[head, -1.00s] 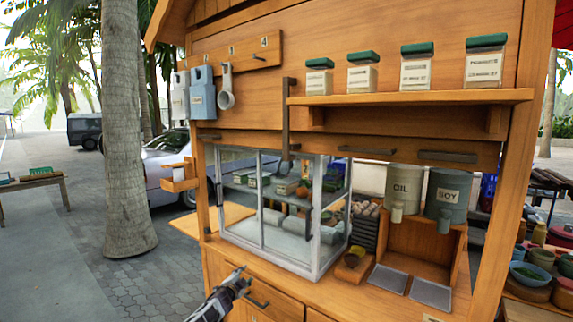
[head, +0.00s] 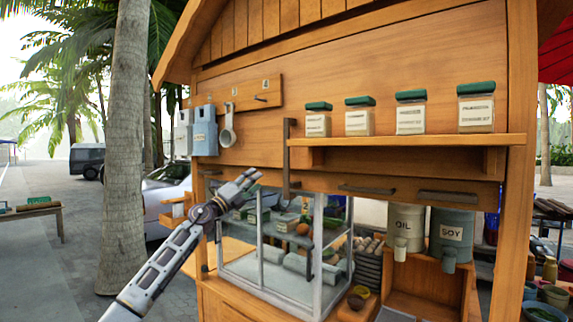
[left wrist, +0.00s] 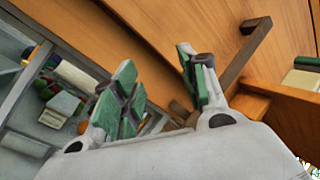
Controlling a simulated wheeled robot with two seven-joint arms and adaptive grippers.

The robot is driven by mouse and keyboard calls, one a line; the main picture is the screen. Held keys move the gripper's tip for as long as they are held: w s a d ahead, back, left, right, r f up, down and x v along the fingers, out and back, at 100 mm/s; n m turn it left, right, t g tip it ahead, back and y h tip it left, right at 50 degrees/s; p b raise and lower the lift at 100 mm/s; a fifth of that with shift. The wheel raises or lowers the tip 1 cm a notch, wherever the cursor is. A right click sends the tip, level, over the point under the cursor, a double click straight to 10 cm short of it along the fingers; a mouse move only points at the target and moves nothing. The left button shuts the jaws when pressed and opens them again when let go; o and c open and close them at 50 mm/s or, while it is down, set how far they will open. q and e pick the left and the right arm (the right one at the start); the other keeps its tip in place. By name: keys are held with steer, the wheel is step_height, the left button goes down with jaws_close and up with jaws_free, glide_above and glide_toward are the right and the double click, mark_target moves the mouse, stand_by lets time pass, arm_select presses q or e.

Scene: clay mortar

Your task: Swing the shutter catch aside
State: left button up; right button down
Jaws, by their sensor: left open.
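The shutter catch looks like the dark vertical metal bar (head: 287,160) on the front of the wooden stall, left of the jar shelf. It hangs upright across the lower edge of the shutter board. It also shows in the left wrist view (left wrist: 240,58), slanting down behind the right-hand finger, which hides part of it. My left gripper (head: 252,178) is raised just left of the bar's lower part, apart from it in the head view. Its green-padded fingers stand open in the left wrist view (left wrist: 155,78). I cannot tell whether a finger touches the bar. My right gripper is out of view.
The glass display case (head: 280,262) stands just below my left gripper. The shelf (head: 410,141) with several green-lidded jars is right of the bar. A ladle (head: 228,128) and blue holder (head: 204,132) hang up to the left. Dark handles (head: 367,189) line the board's lower edge.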

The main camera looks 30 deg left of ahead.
mark_target(285, 163)
arm_select(q)
steer(key=s+d+r+m+g+y, duration=0.2)
steer(key=s+d+r+m+g, duration=0.2)
steer(key=s+d+m, duration=0.6)
step_height(285, 163, up, 3)
steer(key=shift+d+f+m+g, duration=0.2)
steer(key=shift+d+m+g, duration=0.2)
steer(key=shift+d+m, duration=0.1)
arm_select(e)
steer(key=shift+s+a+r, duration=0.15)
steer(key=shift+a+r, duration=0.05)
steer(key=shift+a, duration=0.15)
arm_select(q)
steer(key=shift+w+p, duration=0.25)
steer(key=shift+p, duration=0.05)
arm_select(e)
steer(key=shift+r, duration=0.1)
